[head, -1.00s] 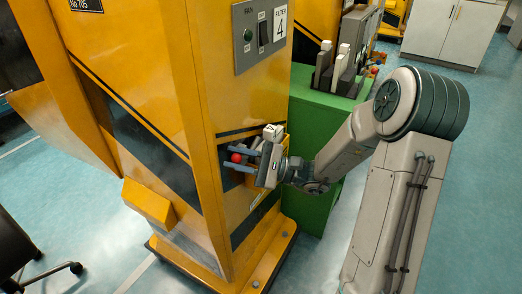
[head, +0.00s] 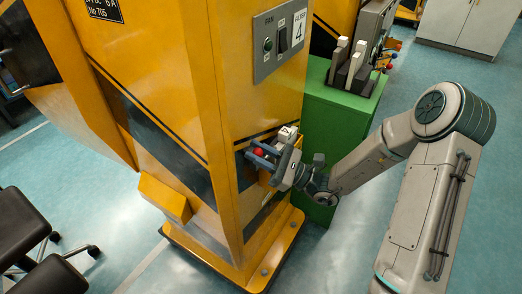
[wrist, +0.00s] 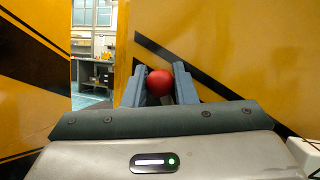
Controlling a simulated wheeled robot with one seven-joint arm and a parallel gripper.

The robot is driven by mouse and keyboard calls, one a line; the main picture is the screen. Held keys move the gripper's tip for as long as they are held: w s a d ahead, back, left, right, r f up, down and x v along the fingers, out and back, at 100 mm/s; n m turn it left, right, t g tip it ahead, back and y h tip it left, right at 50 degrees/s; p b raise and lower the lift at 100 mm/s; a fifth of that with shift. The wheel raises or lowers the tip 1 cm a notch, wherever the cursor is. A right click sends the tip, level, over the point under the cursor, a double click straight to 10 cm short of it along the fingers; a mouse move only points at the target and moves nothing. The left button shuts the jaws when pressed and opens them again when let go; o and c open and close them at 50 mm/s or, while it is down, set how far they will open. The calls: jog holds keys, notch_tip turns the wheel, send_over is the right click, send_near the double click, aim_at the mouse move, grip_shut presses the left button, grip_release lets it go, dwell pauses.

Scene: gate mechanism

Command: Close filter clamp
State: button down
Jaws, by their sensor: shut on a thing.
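The filter clamp's handle ends in a red ball knob (head: 258,152) on the right-hand face of the yellow filter cabinet (head: 220,110). My gripper (head: 259,154) is at this face, with its fingers on either side of the knob and shut on it. In the wrist view the red knob (wrist: 160,83) sits between the two blue-grey fingers (wrist: 158,88). The rest of the clamp is mostly hidden behind my gripper and fingers.
A panel (head: 283,40) with a green button, a switch and the label "FILTER 4" is above my gripper. A green cabinet (head: 325,140) with levers stands close behind my gripper. A black chair (head: 25,225) is at the lower left. Floor is clear at the right.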

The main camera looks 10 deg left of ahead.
jog(key=c, duration=1.2)
grip_release()
jog(key=b+v, duration=0.1)
jog(key=v, duration=1.3)
jog(key=shift+b, duration=0.35)
